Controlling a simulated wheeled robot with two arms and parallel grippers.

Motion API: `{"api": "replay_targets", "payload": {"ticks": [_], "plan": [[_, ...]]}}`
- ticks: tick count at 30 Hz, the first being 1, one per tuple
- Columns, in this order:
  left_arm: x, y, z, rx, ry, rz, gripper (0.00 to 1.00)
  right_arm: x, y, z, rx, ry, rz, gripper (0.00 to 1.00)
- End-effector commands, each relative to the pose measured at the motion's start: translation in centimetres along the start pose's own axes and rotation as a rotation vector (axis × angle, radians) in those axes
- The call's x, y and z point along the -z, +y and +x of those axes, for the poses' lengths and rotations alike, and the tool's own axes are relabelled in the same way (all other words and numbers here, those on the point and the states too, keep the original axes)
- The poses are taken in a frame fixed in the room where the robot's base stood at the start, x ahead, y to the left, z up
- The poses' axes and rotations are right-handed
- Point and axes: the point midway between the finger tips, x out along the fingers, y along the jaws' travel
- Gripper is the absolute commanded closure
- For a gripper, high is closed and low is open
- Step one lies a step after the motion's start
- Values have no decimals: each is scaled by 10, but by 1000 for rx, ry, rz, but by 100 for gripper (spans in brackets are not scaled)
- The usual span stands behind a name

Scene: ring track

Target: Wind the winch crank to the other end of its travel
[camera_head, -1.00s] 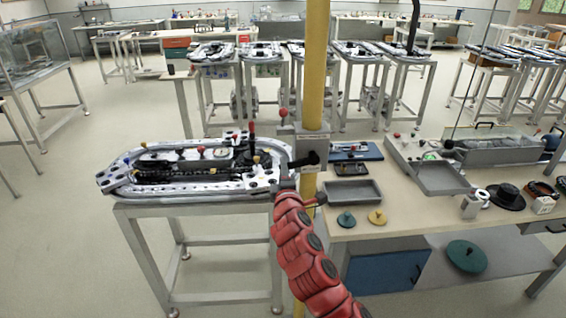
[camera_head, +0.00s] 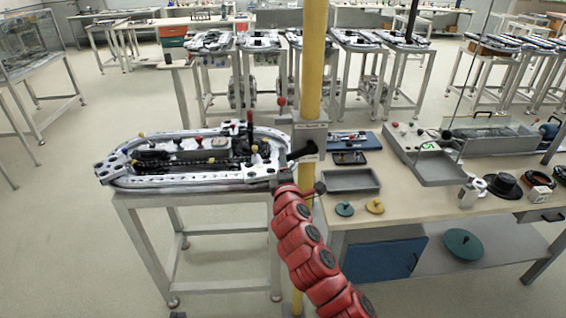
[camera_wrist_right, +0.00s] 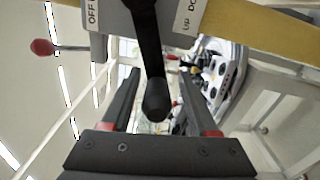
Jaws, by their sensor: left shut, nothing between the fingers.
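My right gripper (camera_wrist_right: 160,76) is open, with gaps on both sides of the grip; contact cannot be told. My red right arm (camera_head: 305,250) reaches up to just below the box. My left gripper is not in view.
A lever with a red ball (camera_wrist_right: 42,47) sticks out from the box. The yellow pole (camera_head: 312,60) stands between the ring track (camera_head: 125,182) on its stand at left and the workbench (camera_head: 400,190) with grey trays at right. Open floor lies at left.

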Motion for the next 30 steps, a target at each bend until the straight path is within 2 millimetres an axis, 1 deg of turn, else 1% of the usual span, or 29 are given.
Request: {"api": "replay_targets", "payload": {"ticks": [9,14,20,30], "plan": [[0,0,0,0,0,0,100,-1,2,-1,-3,-1,-2,39],[-1,0,-4,0,0,0,100,-2,1,-10,-5,-3,-2,39],[-2,1,-11,0,0,0,100,-1,0,-37,-7,0,-5,39],[-4,1,-24,0,0,0,100,0,0,-92,-6,1,-3,39]]}}
